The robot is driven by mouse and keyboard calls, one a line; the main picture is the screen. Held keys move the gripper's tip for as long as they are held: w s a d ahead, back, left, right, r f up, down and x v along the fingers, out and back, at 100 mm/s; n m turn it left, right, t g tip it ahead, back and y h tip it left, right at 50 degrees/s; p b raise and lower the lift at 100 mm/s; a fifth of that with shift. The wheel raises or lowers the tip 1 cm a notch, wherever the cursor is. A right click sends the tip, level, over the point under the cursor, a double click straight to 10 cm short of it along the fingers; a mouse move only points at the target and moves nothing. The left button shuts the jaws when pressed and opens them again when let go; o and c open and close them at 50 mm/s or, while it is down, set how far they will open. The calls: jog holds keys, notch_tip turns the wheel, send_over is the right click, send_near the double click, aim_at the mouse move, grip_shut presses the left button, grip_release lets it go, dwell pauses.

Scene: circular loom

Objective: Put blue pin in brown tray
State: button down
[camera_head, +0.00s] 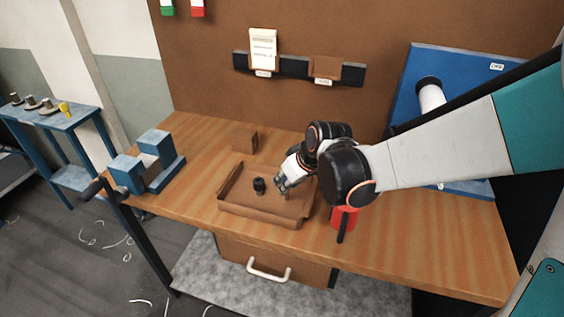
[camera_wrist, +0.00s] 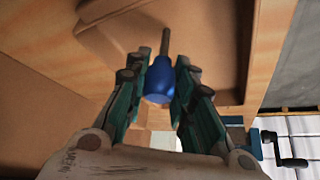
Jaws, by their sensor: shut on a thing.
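The blue pin (camera_wrist: 159,80), a rounded blue head with a thin grey-brown shaft, sits between the fingers of my gripper (camera_wrist: 163,68) in the wrist view. My gripper is shut on its head. In the head view my gripper (camera_head: 281,187) is over the right part of the brown tray (camera_head: 262,217), and the pin cannot be made out there. The tray lies on the wooden bench. The brown tray surface (camera_wrist: 205,30) also shows beyond the pin in the wrist view. I cannot tell whether the pin touches it.
A small dark object (camera_head: 259,186) stands in the tray, left of my gripper. A brown block (camera_head: 244,138) is behind the tray. A blue vise (camera_head: 148,160) is on the left and a red object with a black handle (camera_head: 343,217) on the right. The bench's right front is clear.

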jog(key=shift+f, duration=0.1)
jog(key=c, duration=1.4)
grip_release()
jog(key=shift+o, duration=0.2)
jog(key=shift+s+r, duration=0.1)
jog(key=shift+r, duration=0.35)
jog(key=p+v, duration=0.4)
jog(key=v, duration=0.7)
jog(key=s+d+r+m+t+h, duration=0.1)
jog(key=s+d+r+m, duration=0.1)
jog(key=s+d, duration=0.4)
jog(key=s+d+r+m+t+h, duration=0.1)
jog(key=s+d+r+m+h, duration=0.1)
jog(key=s+d, duration=0.5)
jog(key=s+r+m, duration=0.1)
jog(key=s+m, duration=0.1)
jog(key=s, duration=0.1)
jog(key=shift+m, duration=0.4)
